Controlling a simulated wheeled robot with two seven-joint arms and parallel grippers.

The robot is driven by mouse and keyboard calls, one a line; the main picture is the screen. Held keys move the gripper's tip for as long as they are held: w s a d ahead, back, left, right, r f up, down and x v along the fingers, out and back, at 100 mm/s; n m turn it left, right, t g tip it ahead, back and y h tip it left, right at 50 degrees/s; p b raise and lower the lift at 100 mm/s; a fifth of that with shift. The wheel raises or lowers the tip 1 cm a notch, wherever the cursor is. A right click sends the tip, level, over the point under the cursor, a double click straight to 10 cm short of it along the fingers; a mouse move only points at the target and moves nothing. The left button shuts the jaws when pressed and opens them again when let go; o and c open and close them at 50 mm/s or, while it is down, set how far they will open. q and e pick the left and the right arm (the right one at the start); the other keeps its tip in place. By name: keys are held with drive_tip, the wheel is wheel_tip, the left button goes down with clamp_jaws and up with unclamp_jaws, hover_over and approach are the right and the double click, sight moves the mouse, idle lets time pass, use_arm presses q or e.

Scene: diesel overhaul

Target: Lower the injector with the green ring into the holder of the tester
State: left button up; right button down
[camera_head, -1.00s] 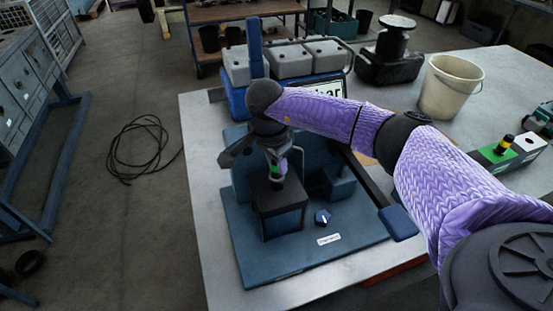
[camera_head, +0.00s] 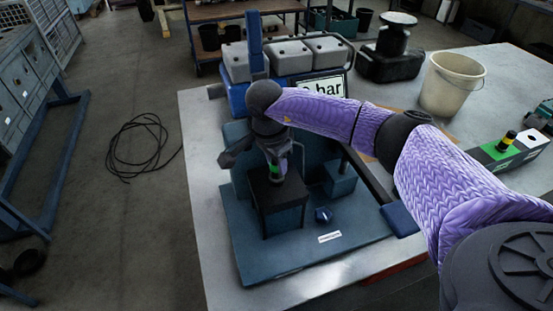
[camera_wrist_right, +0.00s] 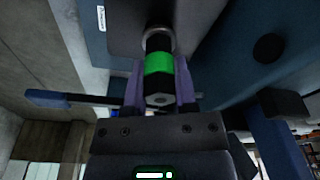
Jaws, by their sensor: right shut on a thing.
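The injector with the green ring (camera_wrist_right: 159,64) is held upright between the fingers of my right gripper (camera_wrist_right: 159,88), which is shut on it. In the head view my right gripper (camera_head: 276,158) is over the dark box-shaped holder (camera_head: 285,194) of the blue tester (camera_head: 250,262). The injector's lower end is at the holder's top. In the right wrist view a pale metal ring (camera_wrist_right: 158,33) surrounds its far end at the dark surface. How deep it sits is hidden. My left gripper is not in view.
A blue post (camera_head: 254,45) and a "bar" display (camera_head: 323,89) stand behind the tester. A smaller blue block (camera_head: 340,179) and a knob (camera_head: 323,215) are right of the holder. A bucket (camera_head: 452,85) and a green-black box (camera_head: 505,150) stand on the table's right.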

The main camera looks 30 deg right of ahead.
drive_tip(key=shift+f+b, duration=0.45)
drive_tip(key=shift+f, duration=0.25)
unclamp_jaws()
drive_tip(key=shift+r+p, duration=2.75)
drive_tip(key=shift+r, duration=0.9)
drive_tip(key=shift+f, duration=0.1)
